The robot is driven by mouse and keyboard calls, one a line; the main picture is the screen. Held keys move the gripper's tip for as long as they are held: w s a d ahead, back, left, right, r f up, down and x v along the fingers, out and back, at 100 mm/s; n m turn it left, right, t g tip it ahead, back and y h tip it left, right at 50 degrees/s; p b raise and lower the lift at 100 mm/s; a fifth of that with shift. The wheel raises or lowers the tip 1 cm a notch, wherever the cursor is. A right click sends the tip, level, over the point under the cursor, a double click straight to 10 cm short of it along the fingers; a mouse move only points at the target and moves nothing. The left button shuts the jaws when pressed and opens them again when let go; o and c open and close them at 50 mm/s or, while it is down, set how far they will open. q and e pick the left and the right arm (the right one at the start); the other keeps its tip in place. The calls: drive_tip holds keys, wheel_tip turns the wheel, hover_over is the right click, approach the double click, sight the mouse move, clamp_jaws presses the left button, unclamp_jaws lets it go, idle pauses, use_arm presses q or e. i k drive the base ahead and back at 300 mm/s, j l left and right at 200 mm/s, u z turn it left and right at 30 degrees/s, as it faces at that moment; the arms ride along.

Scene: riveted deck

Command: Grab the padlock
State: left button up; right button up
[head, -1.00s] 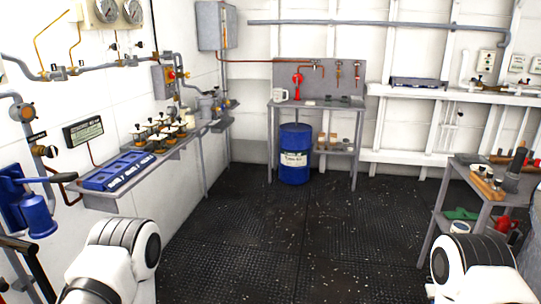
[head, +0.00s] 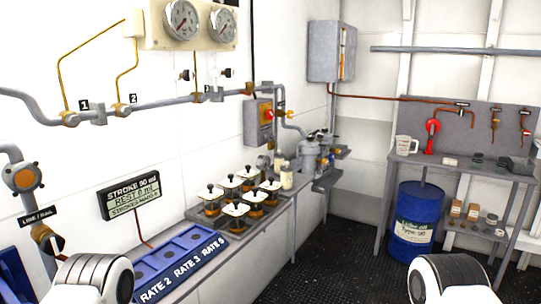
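I cannot make out a padlock for certain in the head view. Several small dark items (head: 478,160) lie on the grey workbench (head: 440,170) at the back right, too small to identify. A grey switch box (head: 257,124) with an orange-yellow face and a red part at its side is on the left wall; whether a padlock hangs there I cannot tell. Only white rounded parts of my two arms show at the bottom edge. Neither gripper is in view.
A wall shelf (head: 245,243) on the left carries a blue tray (head: 180,262) and several white-topped jars (head: 237,208). Pipes and gauges (head: 182,20) line the wall above. A blue drum (head: 416,222) stands under the workbench. Dark floor (head: 340,250) is open between shelf and bench.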

sight(270, 144)
drive_tip(key=i, duration=0.6)
drive_tip(key=i+l+u, duration=0.1)
drive_tip(key=i+l, duration=0.2)
drive_tip(key=i+l+u, duration=0.1)
drive_tip(key=i+l, duration=0.2)
drive_tip(key=i+l+u, duration=0.1)
drive_tip(key=i+l, duration=0.15)
drive_tip(key=l, duration=0.2)
drive_tip(key=i+l+u, duration=0.1)
drive_tip(key=i+l, duration=0.2)
drive_tip(key=i+l+u, duration=0.1)
drive_tip(key=i+l, duration=0.15)
drive_tip(key=l, duration=0.3)
drive_tip(key=i+l, duration=0.2)
drive_tip(key=l, duration=0.2)
drive_tip(key=i+u, duration=0.05)
